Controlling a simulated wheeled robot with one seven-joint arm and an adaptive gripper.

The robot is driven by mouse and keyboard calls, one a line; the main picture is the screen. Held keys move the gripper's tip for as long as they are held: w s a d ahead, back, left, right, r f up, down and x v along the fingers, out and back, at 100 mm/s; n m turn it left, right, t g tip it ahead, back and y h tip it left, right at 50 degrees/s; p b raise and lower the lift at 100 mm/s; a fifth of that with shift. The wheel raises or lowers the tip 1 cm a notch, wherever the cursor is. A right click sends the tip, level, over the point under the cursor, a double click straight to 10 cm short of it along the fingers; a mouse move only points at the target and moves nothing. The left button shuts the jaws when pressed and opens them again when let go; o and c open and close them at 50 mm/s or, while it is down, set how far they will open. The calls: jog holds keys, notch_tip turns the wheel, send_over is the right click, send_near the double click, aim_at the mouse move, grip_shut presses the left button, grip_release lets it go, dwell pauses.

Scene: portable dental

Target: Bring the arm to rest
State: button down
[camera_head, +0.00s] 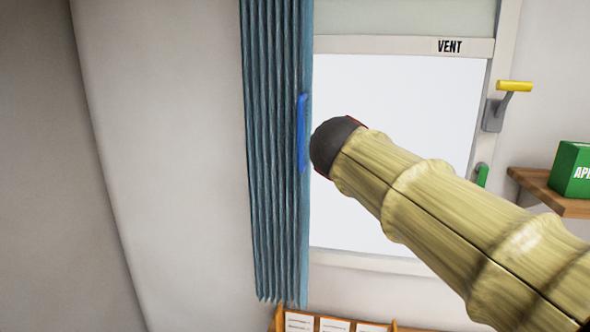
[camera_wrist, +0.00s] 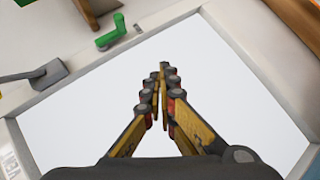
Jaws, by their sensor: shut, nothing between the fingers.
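My gripper (camera_wrist: 160,95) shows in the wrist view with its yellow and dark fingers drawn together at the tips, shut and empty. The bright window pane (camera_wrist: 215,75) lies behind it. In the head view my arm reaches in from the lower right, with its dark end in front of the left part of the window (camera_head: 420,110). The fingers cannot be made out there. The arm's end is just right of a blue pleated curtain (camera_head: 272,150) with a bright blue handle (camera_head: 301,132). I cannot tell whether they touch.
A lever with a yellow grip (camera_head: 514,86) and a green handle (camera_head: 482,176) sit on the window's right side. A wooden shelf (camera_head: 545,195) at the right holds a green box (camera_head: 572,168). A wooden rack with white cards (camera_head: 335,325) is below the window. Plain wall lies left.

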jog(key=s+a+f+n+y, duration=0.1)
jog(key=s+a+f+y, duration=0.2)
jog(key=f, duration=0.8)
jog(key=s+a+f+m+g+y+b, duration=0.1)
jog(key=s+a+f+m+y, duration=0.1)
jog(key=s+f, duration=0.8)
jog(key=s+a+f+m+y+b, duration=0.1)
jog(key=s+a+f+m+y, duration=0.1)
jog(key=s+f, duration=0.8)
jog(key=shift+s+a+g+y, duration=0.4)
jog(key=shift+s+a+y, duration=0.4)
jog(key=shift+y, duration=0.6)
jog(key=shift+s+d+f, duration=0.1)
jog(key=shift+s+d, duration=0.05)
jog(key=shift+d, duration=0.1)
